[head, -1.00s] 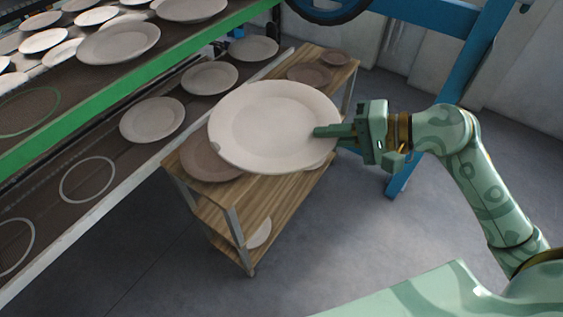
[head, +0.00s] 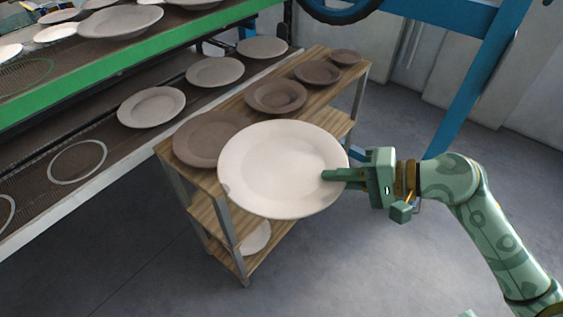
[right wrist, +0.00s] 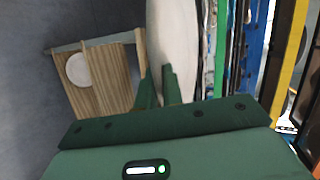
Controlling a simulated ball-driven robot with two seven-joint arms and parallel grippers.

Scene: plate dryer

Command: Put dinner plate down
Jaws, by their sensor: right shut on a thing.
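A large pale dinner plate (head: 270,165) is held by its right rim in my right gripper (head: 335,176). The plate is close to level in the head view and overlaps the front right side of the wooden shelf cart (head: 200,182). I cannot tell its exact height over the cart. In the right wrist view the plate (right wrist: 175,45) shows edge-on between the fingers of my right gripper (right wrist: 158,88). My left gripper is not in view.
Brown plates (head: 276,96) stand in a row on the cart top. A pale plate (head: 256,238) lies on a lower shelf. A conveyor rack with a green edge (head: 130,76) holds several pale plates at the left. Open floor (head: 340,270) lies at the front right.

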